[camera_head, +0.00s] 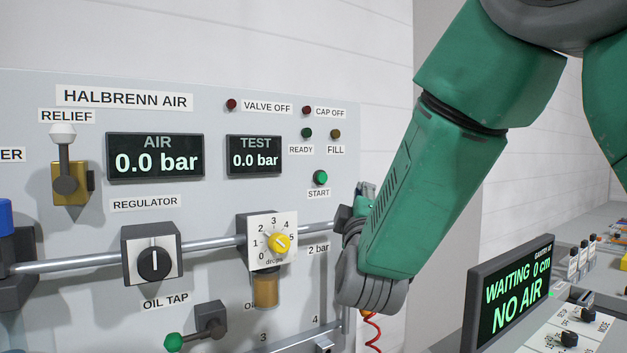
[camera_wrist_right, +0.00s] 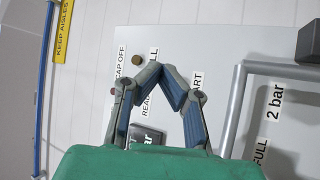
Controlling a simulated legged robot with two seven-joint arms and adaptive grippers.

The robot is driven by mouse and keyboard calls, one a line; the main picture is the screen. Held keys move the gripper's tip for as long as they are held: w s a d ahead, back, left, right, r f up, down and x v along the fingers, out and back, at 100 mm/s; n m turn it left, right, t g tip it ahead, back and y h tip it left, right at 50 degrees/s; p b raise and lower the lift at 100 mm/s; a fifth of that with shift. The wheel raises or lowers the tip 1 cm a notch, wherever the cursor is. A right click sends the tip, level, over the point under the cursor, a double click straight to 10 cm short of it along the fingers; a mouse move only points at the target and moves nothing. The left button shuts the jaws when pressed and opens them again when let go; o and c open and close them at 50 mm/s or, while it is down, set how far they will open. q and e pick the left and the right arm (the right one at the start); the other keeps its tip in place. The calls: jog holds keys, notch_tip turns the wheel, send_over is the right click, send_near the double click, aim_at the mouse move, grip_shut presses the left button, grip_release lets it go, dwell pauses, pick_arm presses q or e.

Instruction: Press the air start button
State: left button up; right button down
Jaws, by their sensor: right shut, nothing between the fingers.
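The green START button (camera_head: 320,177) sits on the grey air panel (camera_head: 225,80), above its START label. My right gripper (camera_wrist_right: 164,72) is shut and empty in the right wrist view. Its fingertips are in front of the panel, between the FILL and START labels; the button is hidden behind the fingers there. In the head view the right gripper is mostly hidden by my wrist, just right of the button. I cannot tell how far the tips are from the panel. My left gripper is out of view.
The AIR display (camera_head: 155,157) and TEST display (camera_head: 254,156) read 0.0 bar. A pipe (camera_head: 205,247), regulator block (camera_head: 152,255) and yellow-knob dial (camera_head: 280,243) stand out below the button. A screen reading WAITING, NO AIR (camera_head: 512,298) stands at lower right.

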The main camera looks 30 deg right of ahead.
aim_at(322, 177)
jog(key=w+a+r+p, duration=0.1)
jog(key=w, duration=0.7)
jog(key=shift+w+r+h, duration=0.3)
jog(key=shift+w+r, duration=0.05)
jog(key=shift+w, duration=0.05)
dwell(0.3)
jog(key=shift+d, duration=0.1)
dwell(0.3)
dwell(0.5)
dwell(0.4)
jog(key=shift+w+p, duration=0.35)
jog(key=shift+w, duration=0.05)
